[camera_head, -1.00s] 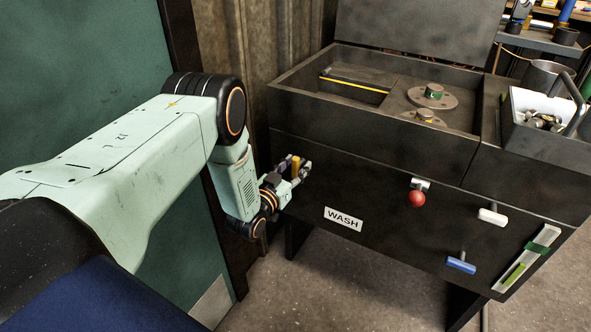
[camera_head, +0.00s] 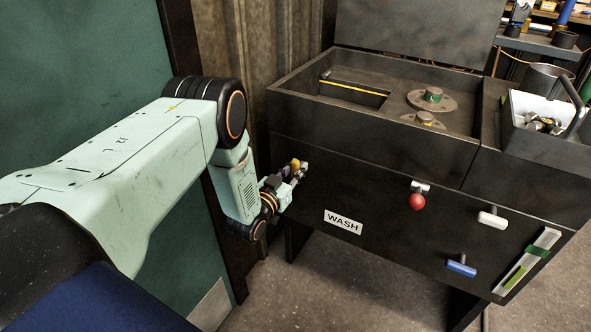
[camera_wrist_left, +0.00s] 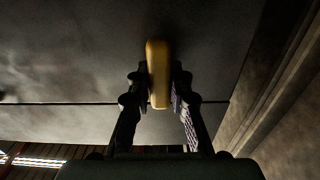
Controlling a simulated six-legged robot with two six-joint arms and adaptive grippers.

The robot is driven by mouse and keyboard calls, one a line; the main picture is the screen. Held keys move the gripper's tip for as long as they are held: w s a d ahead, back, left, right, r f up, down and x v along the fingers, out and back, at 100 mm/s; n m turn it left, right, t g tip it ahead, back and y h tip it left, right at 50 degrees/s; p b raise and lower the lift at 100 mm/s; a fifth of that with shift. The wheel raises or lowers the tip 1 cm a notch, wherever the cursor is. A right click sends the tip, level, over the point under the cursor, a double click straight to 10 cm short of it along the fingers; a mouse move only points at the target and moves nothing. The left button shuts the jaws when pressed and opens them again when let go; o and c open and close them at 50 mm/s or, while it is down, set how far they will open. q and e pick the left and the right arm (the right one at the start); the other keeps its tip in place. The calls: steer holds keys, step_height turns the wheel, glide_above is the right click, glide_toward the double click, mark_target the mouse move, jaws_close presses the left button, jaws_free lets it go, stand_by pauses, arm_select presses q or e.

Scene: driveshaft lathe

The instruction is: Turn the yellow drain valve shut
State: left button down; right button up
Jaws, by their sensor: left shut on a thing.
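The yellow drain valve handle (camera_head: 295,165) sits on the front face of the dark wash tank, near its left end. My left gripper (camera_head: 294,173) is shut on the handle, coming in from the left and partly hiding it. In the left wrist view the yellow handle (camera_wrist_left: 158,72) stands as an upright bar between the two dark fingers (camera_wrist_left: 160,92), with a finger close on each side. The valve body behind the handle is hidden. My right gripper is not in view.
The dark wash tank (camera_head: 400,205) carries a WASH label (camera_head: 343,222), a red knob (camera_head: 417,201), a white handle (camera_head: 492,217), a blue handle (camera_head: 461,266) and a green-marked gauge (camera_head: 528,264). A white bin of parts (camera_head: 540,125) stands at right. A green panel (camera_head: 80,60) is at left.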

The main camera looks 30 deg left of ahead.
arm_select(q)
steer(key=shift+m, duration=0.3)
steer(key=m+p, duration=0.2)
steer(key=m, duration=0.1)
steer(key=shift+d+m, duration=0.15)
steer(key=shift+m, duration=0.15)
steer(key=m+p, duration=0.1)
steer(key=m, duration=0.3)
steer(key=shift+d+f+m+p, duration=0.1)
steer(key=shift+m+p, duration=0.2)
steer(key=m+p, duration=0.1)
steer(key=m, duration=0.3)
steer(key=shift+d+f+m, duration=0.1)
steer(key=shift+m, duration=0.2)
steer(key=shift+f+m+p, duration=0.2)
steer(key=shift+m+p, duration=0.4)
steer(key=shift+m, duration=1.6)
steer(key=c, duration=1.2)
jaws_free()
